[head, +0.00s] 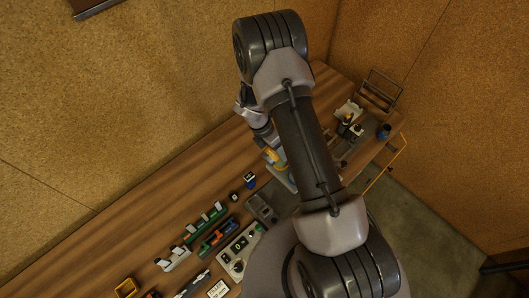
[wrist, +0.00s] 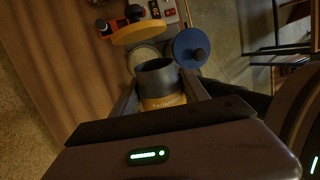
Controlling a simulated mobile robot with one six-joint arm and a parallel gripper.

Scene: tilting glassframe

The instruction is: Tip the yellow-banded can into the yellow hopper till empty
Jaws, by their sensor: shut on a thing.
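The yellow-banded can (wrist: 163,103) has a dark grey upper part and a round open mouth. It sits between the fingers of my gripper (wrist: 161,90), which is shut on it. Its contents cannot be made out. A yellow round piece (wrist: 141,33) lies just beyond the can's mouth in the wrist view, apart from it. I cannot tell whether this is the yellow hopper. In the head view my arm hides most of the gripper; a yellow patch (head: 273,157) shows beside the arm. A small yellow open bin (head: 126,288) stands at the lower left.
A blue round piece with a dark knob (wrist: 190,48) is right of the yellow one. A pale control panel (head: 240,247) and green and blue racks (head: 208,228) are on the wooden bench (head: 118,235). A wire frame (head: 380,88) stands at the far end. Bare bench lies along the wall.

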